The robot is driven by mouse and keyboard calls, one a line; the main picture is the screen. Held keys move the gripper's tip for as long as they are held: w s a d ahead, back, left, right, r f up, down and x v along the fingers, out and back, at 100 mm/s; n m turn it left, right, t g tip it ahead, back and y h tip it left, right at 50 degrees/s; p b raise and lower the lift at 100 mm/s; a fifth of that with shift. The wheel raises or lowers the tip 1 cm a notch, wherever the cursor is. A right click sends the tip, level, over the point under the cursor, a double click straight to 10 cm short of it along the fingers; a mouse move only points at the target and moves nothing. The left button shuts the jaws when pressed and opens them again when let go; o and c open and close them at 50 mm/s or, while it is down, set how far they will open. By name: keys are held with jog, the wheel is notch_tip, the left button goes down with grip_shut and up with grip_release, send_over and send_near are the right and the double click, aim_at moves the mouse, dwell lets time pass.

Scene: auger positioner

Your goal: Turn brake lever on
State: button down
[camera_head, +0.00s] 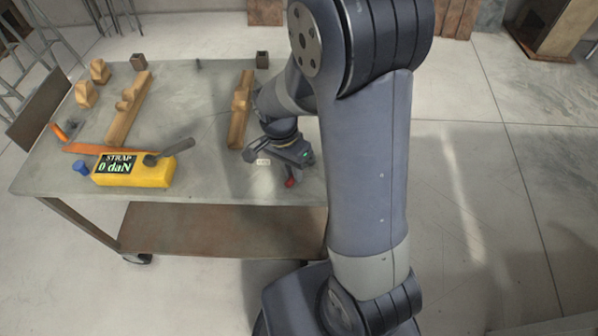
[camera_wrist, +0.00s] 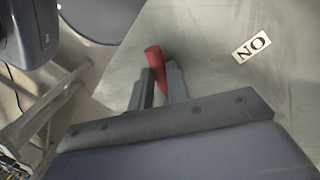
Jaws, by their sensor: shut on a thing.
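The brake lever is a red handle (camera_wrist: 155,62) in the wrist view, between the two grey fingers of my gripper (camera_wrist: 161,80). My gripper is shut on it, and the fingers hide part of it. In the head view a little of the red lever (camera_head: 290,182) shows just below my gripper (camera_head: 287,172), at the right front part of the table. A white label (camera_wrist: 252,46) reads "ON" upside down in the wrist view, to the right of the lever and apart from it. The same label (camera_head: 263,161) is small in the head view, left of the lever.
The grey table (camera_head: 215,125) carries a yellow box (camera_head: 135,172) reading "STRAP 0 daN" with a dark handle. The tabletop between the yellow box and the label is clear.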

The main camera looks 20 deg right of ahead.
jog(key=m, duration=0.1)
jog(key=w+m, duration=0.1)
jog(key=shift+w+a+m+y, duration=0.3)
jog(key=shift+a+m, duration=0.05)
jog(key=shift+m, duration=0.05)
jog(key=m, duration=0.1)
jog(key=w+m+p, duration=0.1)
jog(key=shift+w+a+m, duration=0.15)
jog(key=shift+w+m, duration=0.15)
jog(key=shift+m, duration=0.1)
jog(key=shift+w+m+y+p, duration=0.35)
jog(key=shift+w+m+y, duration=0.25)
jog(key=shift+m, duration=0.6)
jog(key=shift+w+d+m+p, duration=0.2)
jog(key=shift+w+m, duration=0.3)
jog(key=shift+m, duration=0.25)
jog(key=shift+w+d+m+p, duration=0.15)
jog(key=shift+w+m, duration=0.3)
jog(key=shift+m, duration=0.3)
jog(key=shift+a, duration=0.1)
jog(key=c, duration=1.4)
grip_release()
jog(key=shift+o, duration=0.2)
